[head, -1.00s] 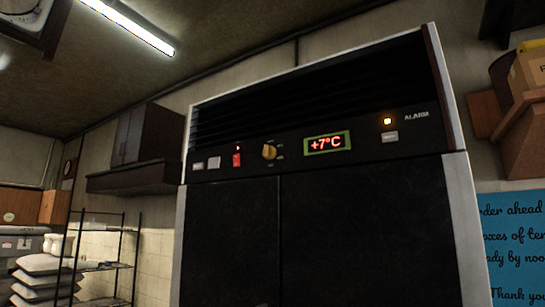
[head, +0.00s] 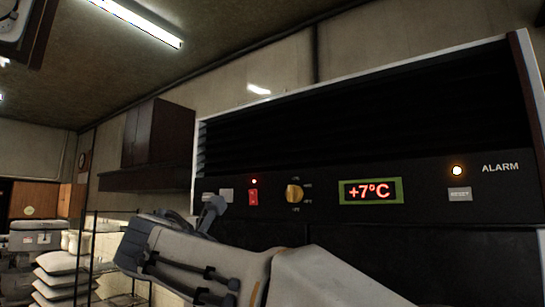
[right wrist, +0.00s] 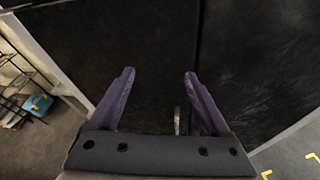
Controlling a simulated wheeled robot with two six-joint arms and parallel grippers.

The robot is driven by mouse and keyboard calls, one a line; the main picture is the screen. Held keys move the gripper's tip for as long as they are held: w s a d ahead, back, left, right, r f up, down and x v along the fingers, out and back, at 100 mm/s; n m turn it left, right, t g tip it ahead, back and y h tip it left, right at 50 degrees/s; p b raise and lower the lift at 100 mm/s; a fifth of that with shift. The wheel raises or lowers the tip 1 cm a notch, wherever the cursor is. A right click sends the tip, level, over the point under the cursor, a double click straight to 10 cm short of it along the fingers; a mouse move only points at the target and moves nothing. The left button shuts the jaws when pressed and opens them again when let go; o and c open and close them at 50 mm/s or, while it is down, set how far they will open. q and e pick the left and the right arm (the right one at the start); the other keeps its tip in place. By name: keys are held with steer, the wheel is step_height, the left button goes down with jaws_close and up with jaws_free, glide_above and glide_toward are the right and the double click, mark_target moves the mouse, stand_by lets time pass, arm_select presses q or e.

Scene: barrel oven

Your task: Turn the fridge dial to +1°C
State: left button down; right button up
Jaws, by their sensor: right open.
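The fridge (head: 420,250) has a black control panel with a yellow dial (head: 294,193). The green-framed display (head: 370,191) beside it reads +7°C in red. My right gripper (head: 212,212) is in front of the fridge, left of the dial and slightly lower, apart from it in the head view. In the right wrist view its two purple fingers (right wrist: 158,75) are spread with nothing between the tips, facing the black fridge doors (right wrist: 150,50). The dial is not in the right wrist view. My left gripper is not in view.
The panel also has a red switch (head: 253,197), a lit orange alarm light (head: 457,170) and a reset button (head: 459,194). A dark wall cabinet (head: 160,140) and a rack with white sacks (head: 62,278) stand left. A fridge handle (right wrist: 177,120) shows low in the wrist view.

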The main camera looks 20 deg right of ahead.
mark_target(289, 192)
steer(key=d+r+h+p, duration=0.3)
steer(key=r+h, duration=0.1)
steer(key=r, duration=1.1)
steer(key=shift+n, duration=0.3)
steer(key=p+x, duration=0.2)
steer(key=x, duration=0.7)
steer(key=shift+p, duration=0.4)
steer(key=shift+w+d+f, duration=0.15)
steer(key=shift+w+d, duration=0.1)
steer(key=shift+d, duration=0.1)
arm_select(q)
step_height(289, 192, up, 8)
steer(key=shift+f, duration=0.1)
arm_select(e)
jaws_close()
